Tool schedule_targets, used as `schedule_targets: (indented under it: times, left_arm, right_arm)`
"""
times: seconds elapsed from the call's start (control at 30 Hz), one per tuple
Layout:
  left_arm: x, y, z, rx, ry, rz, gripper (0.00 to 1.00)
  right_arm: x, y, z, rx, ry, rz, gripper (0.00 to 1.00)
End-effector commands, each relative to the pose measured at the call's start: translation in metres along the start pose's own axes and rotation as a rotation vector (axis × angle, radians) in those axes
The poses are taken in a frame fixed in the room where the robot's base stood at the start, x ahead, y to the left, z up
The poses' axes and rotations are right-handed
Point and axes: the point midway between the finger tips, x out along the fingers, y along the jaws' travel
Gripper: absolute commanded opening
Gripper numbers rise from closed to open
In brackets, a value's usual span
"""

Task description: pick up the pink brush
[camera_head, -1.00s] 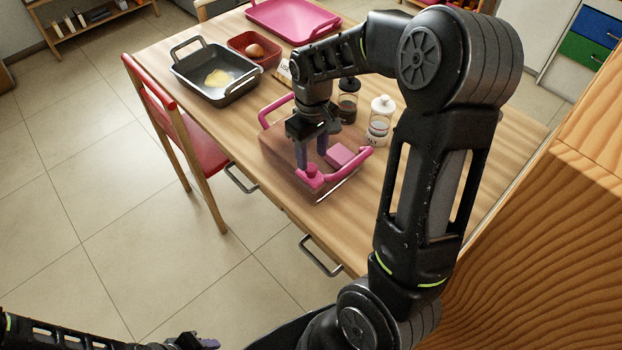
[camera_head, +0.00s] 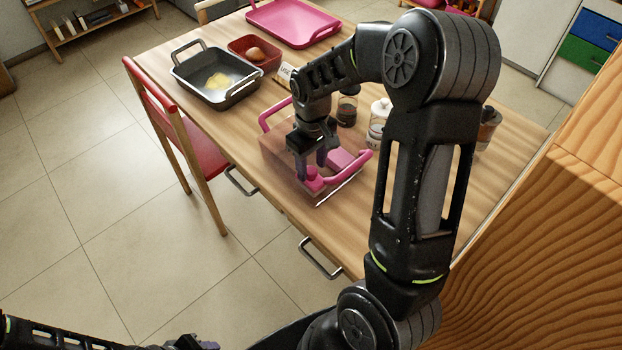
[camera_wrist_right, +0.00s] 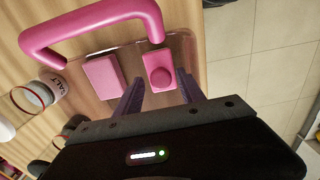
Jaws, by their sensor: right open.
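A pink piece with a round knob, seemingly the pink brush (camera_head: 315,184), lies at the near end of a brown, see-through-looking tray (camera_head: 277,158) with pink handles. It also shows in the right wrist view (camera_wrist_right: 160,76). A pink block (camera_head: 343,160) lies beside it, also in the right wrist view (camera_wrist_right: 103,76). My right gripper (camera_head: 313,172) is open and points down over the tray. In the right wrist view its two fingers (camera_wrist_right: 160,92) stand either side of the knobbed piece's near end. Whether they touch it cannot be told. My left gripper (camera_head: 197,343) shows only partly at the bottom edge.
A black pan (camera_head: 240,92), a red bowl (camera_head: 240,45) and a pink tray (camera_head: 292,22) stand farther back. A dark jar (camera_head: 347,106) and a white-lidded jar (camera_head: 379,115) stand close to my right arm. A red chair (camera_head: 200,150) stands left of the table.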

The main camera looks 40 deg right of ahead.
Motion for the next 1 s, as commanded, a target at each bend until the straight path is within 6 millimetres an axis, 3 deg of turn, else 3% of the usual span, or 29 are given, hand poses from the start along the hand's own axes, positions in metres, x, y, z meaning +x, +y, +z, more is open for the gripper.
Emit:
schedule_targets:
  times: [0.33, 0.93, 1.0]
  left_arm:
    - [-0.008, 0.003, 0.000, 0.000, -0.001, 0.000, 0.36]
    - [-0.007, 0.003, 0.000, 0.000, -0.001, 0.000, 0.36]
    - [-0.007, 0.003, 0.000, 0.000, -0.001, 0.000, 0.36]
  right_arm:
    - [0.044, -0.001, 0.000, 0.001, -0.005, -0.001, 0.46]
    - [0.045, -0.001, -0.001, 0.000, -0.002, 0.000, 0.46]
    - [0.045, -0.001, -0.001, 0.000, -0.002, 0.000, 0.42]
